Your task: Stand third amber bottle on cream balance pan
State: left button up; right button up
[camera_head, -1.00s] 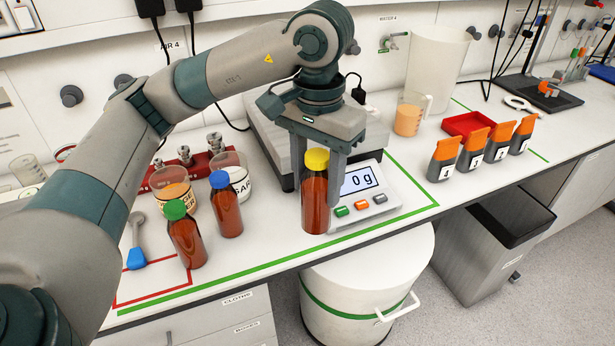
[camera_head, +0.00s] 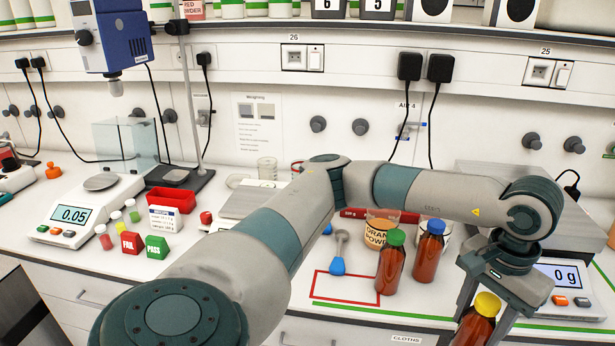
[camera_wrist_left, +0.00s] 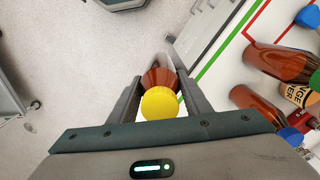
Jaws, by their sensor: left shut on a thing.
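My left gripper (camera_head: 487,314) is shut on an amber bottle with a yellow cap (camera_head: 477,325), low at the right of the head view. In the left wrist view the yellow-capped bottle (camera_wrist_left: 160,92) sits between both fingers, with floor and the bench edge behind it. Two more amber bottles, green-capped (camera_head: 391,265) and blue-capped (camera_head: 428,255), stand upright on the bench left of the gripper. A pale balance reading 0.05 (camera_head: 70,215), with a bare round grey pan (camera_head: 101,182), is at the far left. A grey balance reading 0 g (camera_head: 578,283) is at the right. My right gripper is out of view.
My arm hides the middle bench.

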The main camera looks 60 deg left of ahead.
aim_at(256, 201)
jog(key=u, duration=1.15)
jog(key=i+j, duration=0.35)
jog(key=i, duration=0.15)
